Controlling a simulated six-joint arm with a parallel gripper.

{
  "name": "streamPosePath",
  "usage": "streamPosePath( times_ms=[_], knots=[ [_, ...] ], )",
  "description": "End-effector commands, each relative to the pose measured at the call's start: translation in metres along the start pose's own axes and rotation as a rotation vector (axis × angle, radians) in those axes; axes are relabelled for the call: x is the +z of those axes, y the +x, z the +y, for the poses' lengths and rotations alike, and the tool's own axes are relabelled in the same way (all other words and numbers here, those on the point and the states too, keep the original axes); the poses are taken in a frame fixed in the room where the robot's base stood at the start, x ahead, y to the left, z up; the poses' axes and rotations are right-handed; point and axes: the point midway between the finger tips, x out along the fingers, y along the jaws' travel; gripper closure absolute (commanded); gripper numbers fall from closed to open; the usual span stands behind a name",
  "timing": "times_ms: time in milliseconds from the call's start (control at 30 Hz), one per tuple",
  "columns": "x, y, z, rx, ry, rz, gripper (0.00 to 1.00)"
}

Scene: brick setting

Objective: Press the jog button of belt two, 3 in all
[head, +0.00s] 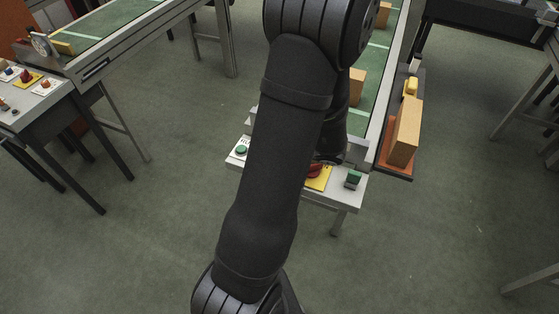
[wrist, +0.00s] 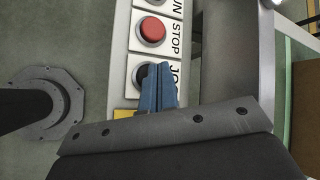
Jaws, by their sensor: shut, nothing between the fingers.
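In the wrist view my gripper (wrist: 155,72) is shut and empty, its blue fingers together. The fingertips are over the plate lettered JOG (wrist: 135,62), and they cover most of the dark jog button (wrist: 139,76). I cannot tell whether they touch it. Beside it is the red STOP button (wrist: 151,30) on a white plate. Part of the plate ending in UN shows at the top edge. In the head view my arm hides the gripper and most of the panel (head: 345,197) at the end of the belt (head: 376,90).
A tall orange-brown box (head: 405,131) stands right of the belt. Another belt (head: 105,25) and panel (head: 38,92) are at left.

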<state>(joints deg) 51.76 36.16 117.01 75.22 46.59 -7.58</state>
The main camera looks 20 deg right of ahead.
Motion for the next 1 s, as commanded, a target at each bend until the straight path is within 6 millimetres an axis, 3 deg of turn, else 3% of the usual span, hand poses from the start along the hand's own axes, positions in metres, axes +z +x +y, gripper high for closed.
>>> streamPosePath(
  times_ms=[367, 800, 1000],
  knots=[
    [0.002, -0.003, -0.002, -0.001, 0.000, 0.000, 1.00],
    [0.023, -0.032, -0.024, -0.002, -0.002, 0.000, 1.00],
    [0.026, -0.036, -0.026, 0.000, 0.000, -0.001, 1.00]
  ],
)
